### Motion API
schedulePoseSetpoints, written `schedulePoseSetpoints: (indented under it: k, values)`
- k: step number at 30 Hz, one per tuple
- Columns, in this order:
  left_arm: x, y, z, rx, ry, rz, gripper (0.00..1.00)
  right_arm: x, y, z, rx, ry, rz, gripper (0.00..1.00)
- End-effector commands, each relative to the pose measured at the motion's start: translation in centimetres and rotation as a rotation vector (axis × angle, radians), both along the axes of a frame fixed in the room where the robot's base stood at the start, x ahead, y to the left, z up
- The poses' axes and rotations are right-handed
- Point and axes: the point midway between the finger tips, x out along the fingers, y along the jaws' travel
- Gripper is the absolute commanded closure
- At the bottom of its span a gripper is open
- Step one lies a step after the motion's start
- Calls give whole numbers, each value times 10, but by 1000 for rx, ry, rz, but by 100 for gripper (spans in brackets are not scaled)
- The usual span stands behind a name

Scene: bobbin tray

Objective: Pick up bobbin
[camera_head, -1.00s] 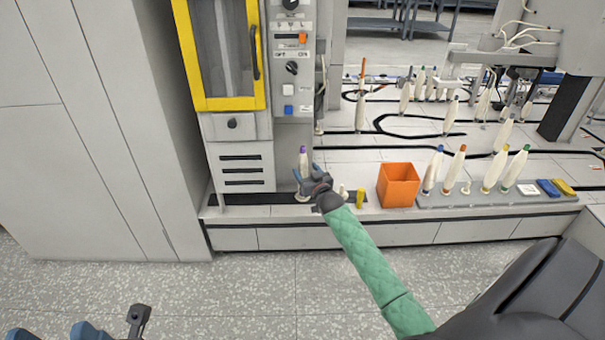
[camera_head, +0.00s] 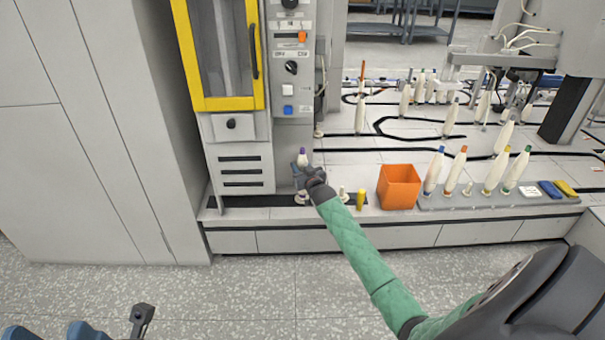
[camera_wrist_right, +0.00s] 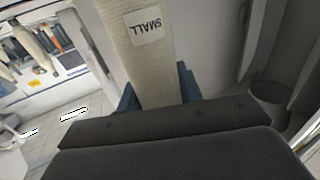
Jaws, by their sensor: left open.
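A cream bobbin (camera_head: 302,158) with a purple top stands upright at the foot of the grey machine in the head view. In the right wrist view the bobbin (camera_wrist_right: 150,68) carries a label reading SMALL. My right gripper (camera_head: 304,170) is around the bobbin's upper part. In the wrist view its blue fingertips (camera_wrist_right: 158,92) lie against both sides of the bobbin with no clear gap. The bobbin's lower part is mostly hidden by the hand.
A grey tray (camera_head: 480,202) holds several upright bobbins farther right. The machine (camera_head: 242,165) stands close behind the right gripper. The floor in front is clear.

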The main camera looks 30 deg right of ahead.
Motion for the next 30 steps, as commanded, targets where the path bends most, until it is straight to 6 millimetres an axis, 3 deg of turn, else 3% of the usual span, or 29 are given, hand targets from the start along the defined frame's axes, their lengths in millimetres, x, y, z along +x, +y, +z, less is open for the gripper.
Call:
schedulePoseSetpoints:
  k: [2,11,24,30]
  values:
    - [0,0,0,0,-1,0,52,0,0,0,0,0,0,88]
    - [0,0,1,0,-1,0,52,0,0,3,0,0,0,88]
    - [-2,4,11,18,9,42,52,0,0,74,0,-2,0,88]
    - [-2,8,10,33,19,65,52,0,0,95,0,-1,0,88]
